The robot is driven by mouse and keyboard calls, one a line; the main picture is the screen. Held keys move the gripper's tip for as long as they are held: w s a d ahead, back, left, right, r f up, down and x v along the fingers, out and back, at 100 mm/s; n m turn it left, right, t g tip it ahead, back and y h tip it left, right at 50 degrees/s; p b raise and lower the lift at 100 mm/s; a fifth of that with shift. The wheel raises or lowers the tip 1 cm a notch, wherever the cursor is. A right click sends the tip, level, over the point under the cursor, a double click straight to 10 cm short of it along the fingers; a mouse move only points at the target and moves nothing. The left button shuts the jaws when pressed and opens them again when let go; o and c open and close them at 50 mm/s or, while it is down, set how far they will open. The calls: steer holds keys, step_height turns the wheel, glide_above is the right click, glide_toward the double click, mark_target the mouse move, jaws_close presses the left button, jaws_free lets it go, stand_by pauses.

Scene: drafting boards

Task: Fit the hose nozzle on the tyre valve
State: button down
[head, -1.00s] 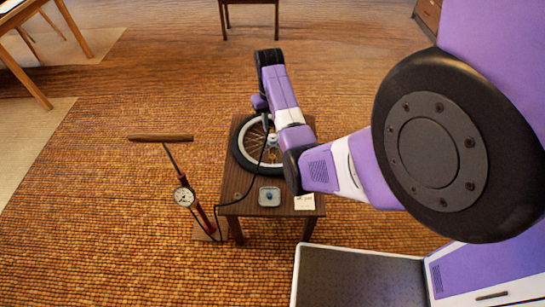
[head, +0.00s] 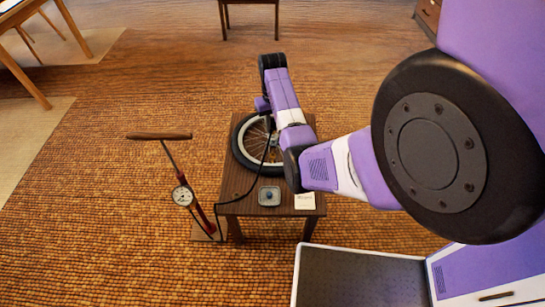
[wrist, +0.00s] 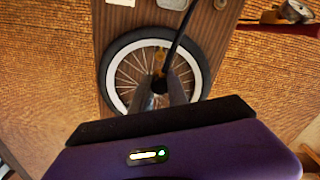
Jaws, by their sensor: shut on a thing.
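The black hose nozzle (wrist: 159,84) sits between the fingers of my gripper (wrist: 163,88), which is shut on it. The gripper is over the wheel (wrist: 110,87), a black tyre with a pale rim and spokes lying flat on the small table (head: 238,190). A brass-coloured piece (wrist: 160,56) shows in the wheel just beyond the nozzle in the wrist view; I cannot tell whether it is the tyre valve. The black hose (wrist: 181,30) runs from the nozzle across the tyre. In the head view my arm hides part of the wheel, and no nozzle-valve contact can be made out.
A red floor pump (head: 203,217) with a gauge (head: 182,196) and wide handle (head: 160,137) stands left of the table. Open floor lies to the left.

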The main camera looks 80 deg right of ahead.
steer(key=shift+f+b, duration=3.1)
steer(key=shift+f, duration=2.45)
steer(key=shift+f+b, duration=0.65)
steer(key=shift+f, duration=0.7)
steer(key=c, duration=1.2)
jaws_free()
steer(key=shift+r, duration=0.1)
step_height(320, 180, up, 8)
steer(key=p, duration=0.1)
steer(key=shift+p, duration=0.4)
